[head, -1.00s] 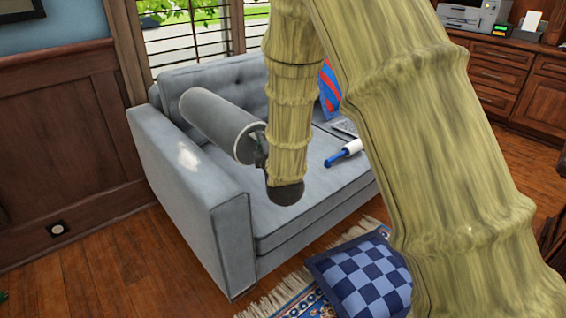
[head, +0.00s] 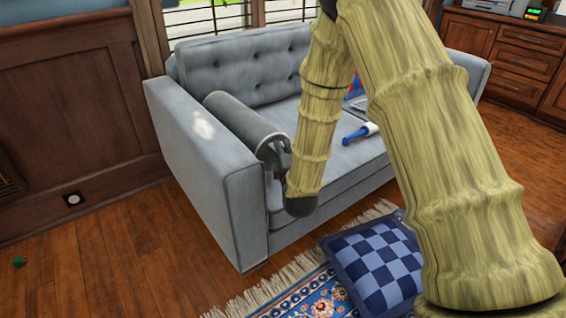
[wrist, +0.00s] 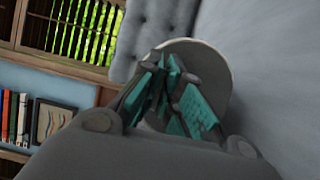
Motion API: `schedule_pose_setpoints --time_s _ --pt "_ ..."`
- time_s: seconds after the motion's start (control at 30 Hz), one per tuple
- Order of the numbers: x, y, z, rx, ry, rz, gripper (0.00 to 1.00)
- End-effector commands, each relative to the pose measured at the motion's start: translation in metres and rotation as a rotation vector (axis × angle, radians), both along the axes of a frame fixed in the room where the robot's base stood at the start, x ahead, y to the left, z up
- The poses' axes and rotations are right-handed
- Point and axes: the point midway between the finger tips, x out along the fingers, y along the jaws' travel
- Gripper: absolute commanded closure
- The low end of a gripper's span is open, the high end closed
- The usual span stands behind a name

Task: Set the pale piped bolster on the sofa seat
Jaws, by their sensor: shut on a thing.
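The bolster (head: 238,122) is a grey cylinder with a pale piped end. It lies lengthwise at the left end of the sofa seat (head: 345,163), beside the left armrest. I cannot tell whether its underside touches the seat. My gripper (head: 277,158) is shut on the near end of the bolster. In the wrist view the teal finger pads of my gripper (wrist: 178,95) overlap the round end of the bolster (wrist: 212,60). My arm hides part of the seat and sofa back.
A blue and white roller (head: 360,133) lies on the seat, with a grey device behind it, partly hidden. A blue checked cushion (head: 375,268) lies on the patterned rug (head: 312,290) in front. The left armrest (head: 205,150) stands close beside the bolster. Wooden drawers are at right.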

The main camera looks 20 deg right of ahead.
Motion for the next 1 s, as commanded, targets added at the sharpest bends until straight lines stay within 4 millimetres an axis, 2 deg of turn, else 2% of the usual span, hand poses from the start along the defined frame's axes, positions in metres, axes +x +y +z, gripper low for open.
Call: schedule_pose_setpoints --time_s 0.37,0.77,0.9,1.0 --pt "0.0 0.0 -0.042 0.002 -0.001 0.0 1.0" --pt "0.0 0.0 -0.045 0.0 -0.002 0.001 1.0" --pt "0.0 0.0 -0.046 0.0 0.0 0.0 0.74" --pt "0.0 0.0 -0.046 0.0 0.0 0.0 0.72"
